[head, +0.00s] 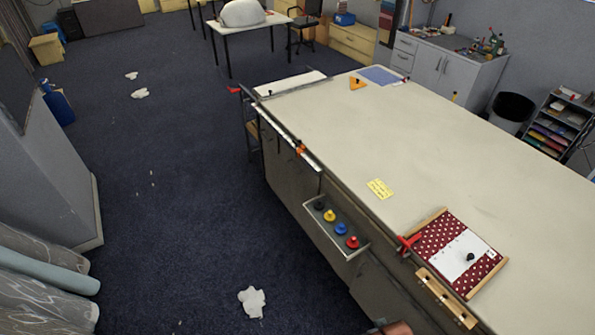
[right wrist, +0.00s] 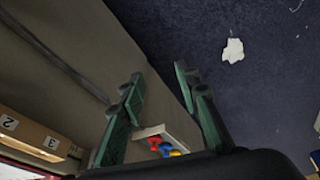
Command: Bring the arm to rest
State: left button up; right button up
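My right gripper (right wrist: 160,76) shows in the right wrist view with its two dark green fingers spread apart and nothing between them. It hangs beside the side of the long table (head: 390,130); the dark blue floor lies past the fingers. My left gripper is in neither view. On the table's near edge in the head view, a red polka-dot board (head: 431,236) carries a white panel (head: 452,262) with a black knob (head: 470,257). A small tray (head: 320,217) on the table's side holds black, yellow, blue and red knobs; it also shows in the wrist view (right wrist: 178,129).
A wooden block strip (head: 446,297) sits at the table edge; a numbered wooden strip (right wrist: 32,130) shows in the wrist view. A yellow note (head: 380,189) lies on the tabletop. A white scrap (head: 252,301) lies on the floor. The floor left of the table is mostly clear.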

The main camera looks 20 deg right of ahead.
jog(key=s+a+f+g+b, duration=0.1)
jog(key=s+f+b, duration=0.2)
jog(key=f, duration=1.3)
jog(key=s+f+b, duration=0.3)
jog(key=s+f, duration=0.1)
jog(key=f, duration=1.2)
pick_arm(q)
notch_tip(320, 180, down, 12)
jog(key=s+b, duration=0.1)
jog(key=b, duration=0.4)
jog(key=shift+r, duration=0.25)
pick_arm(e)
jog(key=s+f+n+g, duration=0.1)
jog(key=s+f, duration=1.5)
jog(key=shift+s+f+y, duration=0.15)
jog(key=shift+f+y, duration=0.15)
jog(key=shift+f, duration=0.05)
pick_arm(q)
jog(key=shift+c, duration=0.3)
